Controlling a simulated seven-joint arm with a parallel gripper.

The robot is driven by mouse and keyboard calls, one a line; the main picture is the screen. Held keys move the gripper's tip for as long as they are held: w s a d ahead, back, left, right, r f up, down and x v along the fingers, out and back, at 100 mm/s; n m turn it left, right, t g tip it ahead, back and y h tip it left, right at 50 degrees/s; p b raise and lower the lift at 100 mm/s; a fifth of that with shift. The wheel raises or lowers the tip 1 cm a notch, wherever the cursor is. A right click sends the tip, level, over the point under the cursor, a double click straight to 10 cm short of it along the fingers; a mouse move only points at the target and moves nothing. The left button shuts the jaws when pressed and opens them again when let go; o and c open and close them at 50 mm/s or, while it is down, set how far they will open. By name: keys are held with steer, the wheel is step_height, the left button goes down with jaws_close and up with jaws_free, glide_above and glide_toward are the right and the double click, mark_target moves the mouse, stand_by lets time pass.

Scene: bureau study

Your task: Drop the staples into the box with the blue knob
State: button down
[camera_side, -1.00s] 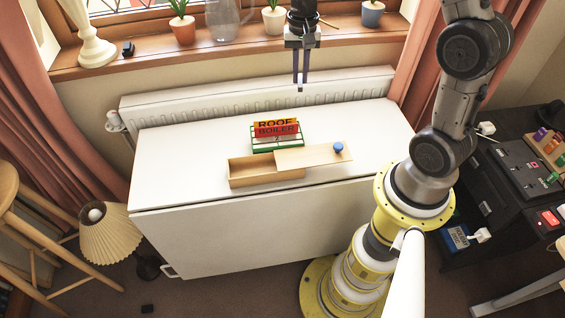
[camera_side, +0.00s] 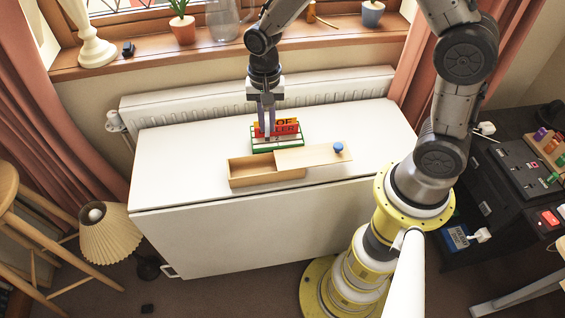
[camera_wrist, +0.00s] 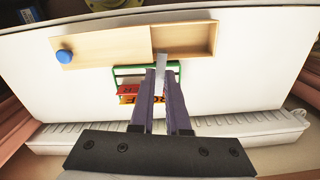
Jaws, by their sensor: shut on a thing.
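The staples (camera_wrist: 161,63) show in the wrist view as a pale grey strip between the fingertips. My gripper (camera_wrist: 160,78) is shut on them, and the strip sticks out past the fingers. In the side view my gripper (camera_side: 266,132) points down at the left part of the sign rack. The wooden box (camera_side: 240,183) stands on the white table in front of the rack. Its lid (camera_side: 310,155) with the blue knob (camera_side: 338,147) is slid to the right, leaving the left part open. The open compartment (camera_wrist: 186,38) looks empty in the wrist view.
The green-framed rack (camera_side: 290,149) holds red and yellow signs (camera_side: 289,129) directly behind the box. The white table (camera_side: 185,150) is clear to the left and right. A radiator (camera_side: 190,103) and a windowsill with pots are behind.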

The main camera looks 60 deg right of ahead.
steer(key=shift+f, duration=2.6)
steer(key=c, duration=0.8)
jaws_free()
step_height(320, 180, up, 14)
steer(key=shift+f, duration=0.1)
